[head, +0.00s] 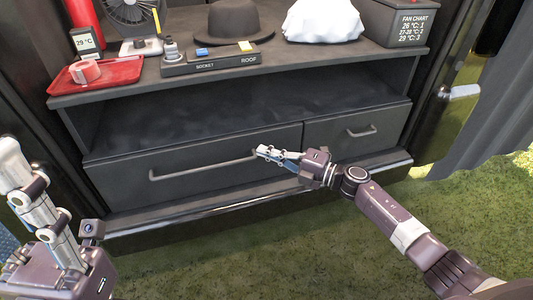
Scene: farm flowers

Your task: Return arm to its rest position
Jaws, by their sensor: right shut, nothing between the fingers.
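My right arm (388,213) reaches in from the lower right. Its gripper (264,152) is shut and empty, pointing left. The fingertips overlap the right end of the long drawer handle (200,166) in the picture; I cannot tell whether they touch it. My left gripper (22,175) stands at the left edge, pointing up and away, close to the camera. Its fingers overlap in this view, so their opening is unclear.
The wide drawer (120,190) and the small drawer (325,132) look shut. The shelf above holds a red tray (118,70), fan (130,12), labelled block (210,61), black hat (233,20), white cloth (322,20) and dark box (393,20). Grass (270,260) lies clear in front.

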